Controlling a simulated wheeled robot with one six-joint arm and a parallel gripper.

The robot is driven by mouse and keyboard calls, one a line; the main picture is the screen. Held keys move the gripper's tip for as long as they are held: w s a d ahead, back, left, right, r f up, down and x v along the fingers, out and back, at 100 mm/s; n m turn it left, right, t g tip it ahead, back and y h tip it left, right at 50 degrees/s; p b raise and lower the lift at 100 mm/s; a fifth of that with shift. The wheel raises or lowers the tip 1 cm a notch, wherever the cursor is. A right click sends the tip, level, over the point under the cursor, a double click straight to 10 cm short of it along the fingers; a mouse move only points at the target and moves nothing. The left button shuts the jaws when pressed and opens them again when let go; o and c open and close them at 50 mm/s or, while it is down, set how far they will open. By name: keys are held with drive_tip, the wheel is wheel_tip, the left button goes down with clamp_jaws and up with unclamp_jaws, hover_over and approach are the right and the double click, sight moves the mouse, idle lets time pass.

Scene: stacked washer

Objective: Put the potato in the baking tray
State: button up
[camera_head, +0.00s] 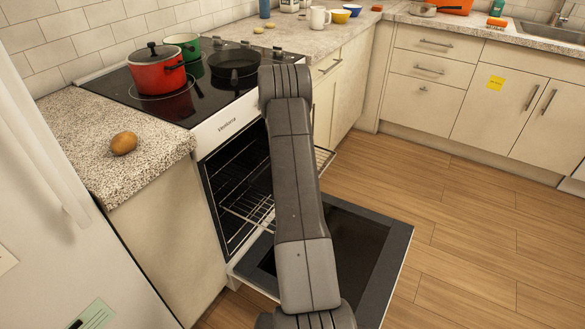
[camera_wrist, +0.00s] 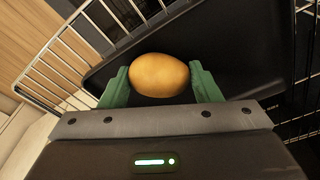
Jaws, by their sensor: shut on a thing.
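In the wrist view, my gripper (camera_wrist: 160,84) is shut on a yellow-brown potato (camera_wrist: 159,75), with one green finger on each side. Behind the potato is a dark, flat surface with a raised edge, which looks like the baking tray (camera_wrist: 245,60), beside the wire oven rack (camera_wrist: 68,62). The gap between potato and tray cannot be judged. In the head view, my arm hides the gripper, the held potato and the tray. Another brown potato (camera_head: 124,143) lies on the speckled counter left of the stove.
The oven door (camera_head: 375,250) is folded down, with a rack (camera_head: 250,203) pulled partly out. A red pot (camera_head: 157,72), a green pot (camera_head: 184,46) and a black pan (camera_head: 234,64) stand on the cooktop. The wooden floor on the right is clear.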

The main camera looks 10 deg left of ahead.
drive_tip(key=o, duration=1)
drive_tip(key=shift+f, duration=0.1)
drive_tip(key=r, duration=0.4)
drive_tip(key=r+p, duration=0.1)
drive_tip(key=r, duration=0.3)
drive_tip(key=s+d+r, duration=0.1)
drive_tip(key=r, duration=0.3)
drive_tip(key=shift+s+r, duration=0.1)
drive_tip(key=shift+r, duration=0.05)
